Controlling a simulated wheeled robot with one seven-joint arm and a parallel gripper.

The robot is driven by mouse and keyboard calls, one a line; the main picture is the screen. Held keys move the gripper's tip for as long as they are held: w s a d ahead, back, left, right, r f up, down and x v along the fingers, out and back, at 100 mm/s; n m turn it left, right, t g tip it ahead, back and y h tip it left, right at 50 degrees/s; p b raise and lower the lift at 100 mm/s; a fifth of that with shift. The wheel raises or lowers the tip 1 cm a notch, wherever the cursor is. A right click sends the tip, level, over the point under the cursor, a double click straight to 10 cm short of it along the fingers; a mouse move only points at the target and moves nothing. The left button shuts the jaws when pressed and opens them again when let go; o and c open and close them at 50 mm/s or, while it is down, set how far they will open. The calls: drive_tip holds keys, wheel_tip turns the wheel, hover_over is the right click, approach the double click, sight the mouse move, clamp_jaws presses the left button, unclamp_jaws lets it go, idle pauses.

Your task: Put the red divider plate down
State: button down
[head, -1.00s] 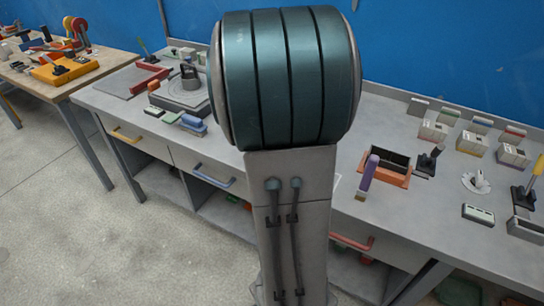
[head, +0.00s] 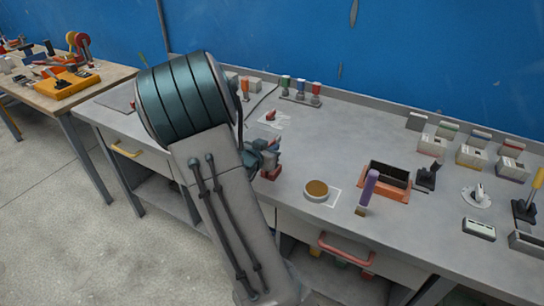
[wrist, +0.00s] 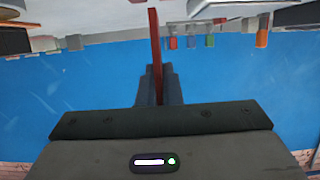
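The red divider plate (wrist: 154,45) shows edge-on in the wrist view, standing out from between the fingers of my gripper (wrist: 158,86). My gripper is shut on it. In the head view my gripper (head: 265,160) is partly hidden behind my own arm, over the middle of the grey bench. Small red parts show around it there, but I cannot tell which belong to the plate. The grey mat (head: 120,100) at the left of the bench is mostly covered by my arm.
Several small coloured-top pieces stand at the back. White boxes (head: 433,141) line the right.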

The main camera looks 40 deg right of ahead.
drive_tip(key=shift+f, duration=1.7)
drive_tip(key=shift+f, duration=0.1)
drive_tip(key=shift+f+b, duration=0.15)
drive_tip(key=shift+b, duration=0.15)
drive_tip(key=c, duration=1.6)
unclamp_jaws()
